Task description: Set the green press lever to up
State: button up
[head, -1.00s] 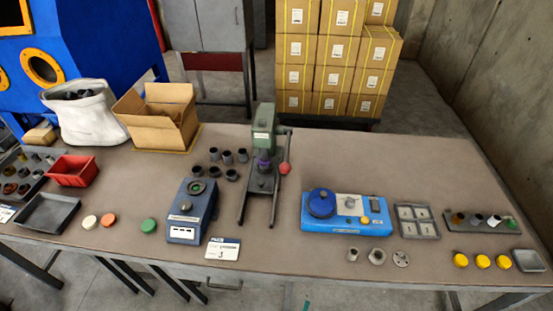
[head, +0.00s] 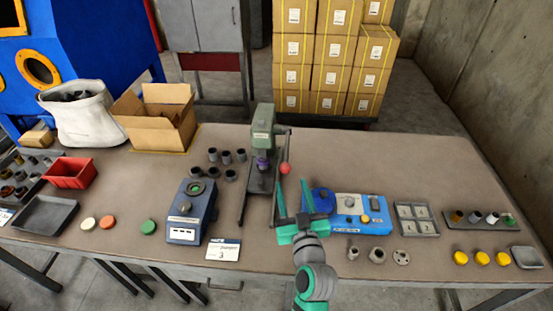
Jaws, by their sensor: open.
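The green press (head: 263,122) stands upright near the middle of the table on a dark base. Its lever (head: 287,148) is on the press's right side and hangs down, ending in a red ball knob (head: 285,168). A purple part (head: 262,163) sits under the press head. My gripper (head: 291,184) is open with nothing between its fingers. It is in front of the press, its fingertips just below the red knob in the picture. I cannot tell whether a finger touches the knob.
A blue device (head: 348,208) with a round blue lid is right of my gripper, partly hidden by it. A dark blue box (head: 187,225) is on the left. Several dark cups (head: 226,157) stand left of the press. A cardboard box (head: 160,125) is behind them.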

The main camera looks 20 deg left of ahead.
jog(key=a+r, duration=0.1)
send_near(286, 147)
jog(key=shift+y, duration=0.4)
jog(key=a, duration=0.1)
jog(key=w+a, duration=0.1)
jog(key=a+r, duration=0.1)
jog(key=shift+w+a, duration=0.35)
jog(key=shift+a, duration=0.05)
